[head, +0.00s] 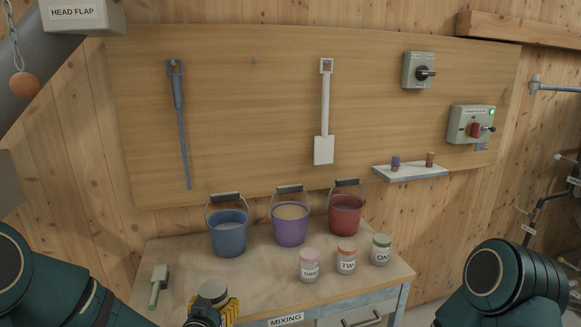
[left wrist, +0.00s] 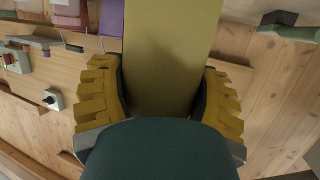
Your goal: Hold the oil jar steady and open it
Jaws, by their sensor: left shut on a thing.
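The oil jar (head: 213,291) is at the bottom of the head view, seen from above with its round grey-beige lid on top. Its olive-yellow body (left wrist: 170,60) fills the middle of the left wrist view. My left gripper (left wrist: 160,95) is shut on the jar, with a yellow ridged finger on each side of the body. In the head view the left gripper (head: 213,308) shows at the lower edge, in front of the table. The lid looks seated on the jar. My right gripper is not in view; only part of my right arm shows at lower right.
The mixing table (head: 170,250) holds a blue bucket (head: 229,236), a purple bucket (head: 290,230) and a red bucket (head: 346,220). Labelled jars (head: 346,262) stand at its right, and a grey-green scoop (head: 158,284) lies at its left. The table's middle front is clear.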

